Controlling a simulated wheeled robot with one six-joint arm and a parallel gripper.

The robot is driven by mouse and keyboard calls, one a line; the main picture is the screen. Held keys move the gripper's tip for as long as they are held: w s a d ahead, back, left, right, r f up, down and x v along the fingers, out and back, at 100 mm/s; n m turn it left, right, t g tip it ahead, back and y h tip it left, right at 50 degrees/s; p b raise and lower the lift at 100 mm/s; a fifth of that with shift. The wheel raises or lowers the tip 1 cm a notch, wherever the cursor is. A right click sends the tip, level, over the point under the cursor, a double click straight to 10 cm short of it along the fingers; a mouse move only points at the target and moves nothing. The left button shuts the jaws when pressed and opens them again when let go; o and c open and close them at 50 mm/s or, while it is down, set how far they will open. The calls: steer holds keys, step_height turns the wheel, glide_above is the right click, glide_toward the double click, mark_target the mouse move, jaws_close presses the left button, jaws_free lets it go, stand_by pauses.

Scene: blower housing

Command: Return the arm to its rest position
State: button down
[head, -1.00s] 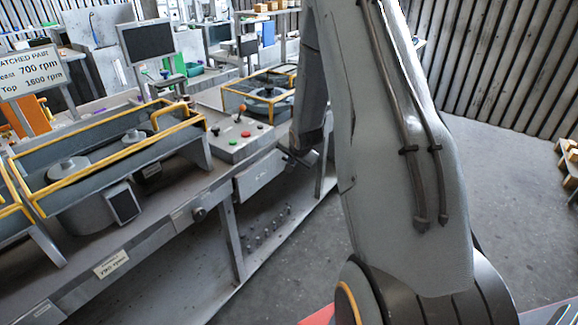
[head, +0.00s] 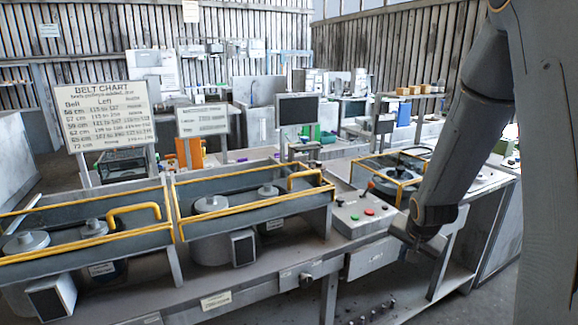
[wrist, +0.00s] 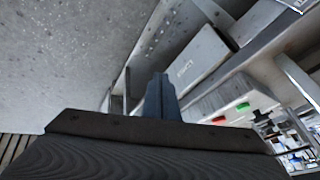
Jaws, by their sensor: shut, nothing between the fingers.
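My arm shows at the right of the head view, with the upper part nearest the camera and the forearm slanting down to the left. My gripper (head: 408,237) is at its lower end, by the front edge of the workbench (head: 255,284), and is small and partly hidden by the wrist there. In the wrist view the two fingers (wrist: 161,98) are together, with nothing between them. They appear apart from the bench front.
A control box (head: 362,212) with red and green buttons stands close left of my gripper. A yellow-framed pulley unit (head: 392,176) is behind it. Yellow-railed belt housings (head: 250,205) line the bench to the left. The floor shows clear in the wrist view (wrist: 75,60).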

steer(key=s+a+r+n+g, duration=0.2)
steer(key=s+a+n, duration=0.2)
steer(key=s+a, duration=0.3)
steer(key=s+a+r+n+g+y, duration=0.1)
steer(key=s+a+r+n+g, duration=0.1)
steer(key=s+a, duration=0.6)
steer(key=s+r+n, duration=0.1)
steer(key=s+n, duration=0.1)
steer(key=s, duration=0.4)
steer(key=shift+s+r+n, duration=0.15)
steer(key=shift+r+n, duration=0.15)
steer(key=shift+r, duration=0.05)
